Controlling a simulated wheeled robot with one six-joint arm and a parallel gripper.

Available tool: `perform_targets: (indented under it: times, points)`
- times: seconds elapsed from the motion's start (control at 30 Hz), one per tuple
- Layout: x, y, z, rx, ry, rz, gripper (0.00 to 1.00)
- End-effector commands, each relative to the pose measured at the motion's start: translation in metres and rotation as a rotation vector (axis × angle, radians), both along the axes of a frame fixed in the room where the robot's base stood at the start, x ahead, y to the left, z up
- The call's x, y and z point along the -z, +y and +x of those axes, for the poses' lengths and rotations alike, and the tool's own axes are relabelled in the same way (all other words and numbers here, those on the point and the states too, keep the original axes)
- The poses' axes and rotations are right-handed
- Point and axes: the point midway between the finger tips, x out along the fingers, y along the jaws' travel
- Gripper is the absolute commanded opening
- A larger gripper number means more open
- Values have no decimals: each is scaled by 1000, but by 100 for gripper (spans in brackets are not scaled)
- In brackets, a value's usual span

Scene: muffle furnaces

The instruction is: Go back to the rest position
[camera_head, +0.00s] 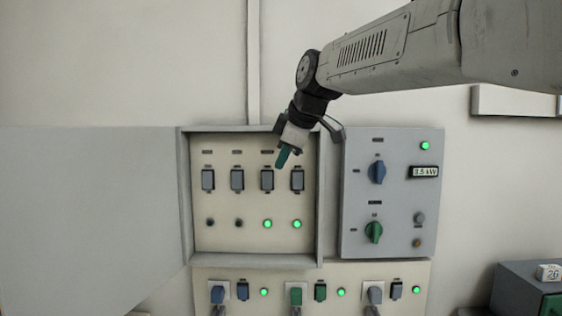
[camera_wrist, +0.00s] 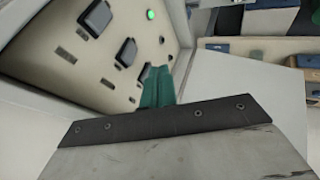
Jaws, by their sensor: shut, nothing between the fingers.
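My gripper (camera_head: 284,157) has green fingertips and is shut and empty. In the head view it hangs from my arm, tilted down, in front of the upper part of an open switch panel (camera_head: 230,236), near the third and fourth switches. In the wrist view the green fingers (camera_wrist: 157,86) are pressed together beside the panel face, with dark switches (camera_wrist: 126,52) next to them. I cannot tell whether the fingertips touch the panel.
A grey control box (camera_head: 391,203) with blue and green knobs and a "8.5 kW" display is right of the panel. A large grey door (camera_head: 90,215) is at left. Below is a socket strip (camera_head: 330,275) with plugs. A dark green-fronted box (camera_head: 520,290) stands lower right.

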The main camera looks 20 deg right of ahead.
Motion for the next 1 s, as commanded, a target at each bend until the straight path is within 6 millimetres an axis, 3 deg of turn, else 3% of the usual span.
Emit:
perform_targets:
  times: [0.43, 0.53, 0.67, 0.77, 1.0]
  points:
    - [2, 0, -2, 76, 25, 54, 0]
    - [33, -2, -14, 202, 122, 124, 0]
    - [85, -3, -67, 429, 282, 212, 0]
    - [123, -4, -122, 605, 387, 255, 0]
    - [214, -6, -268, 983, 558, 274, 0]
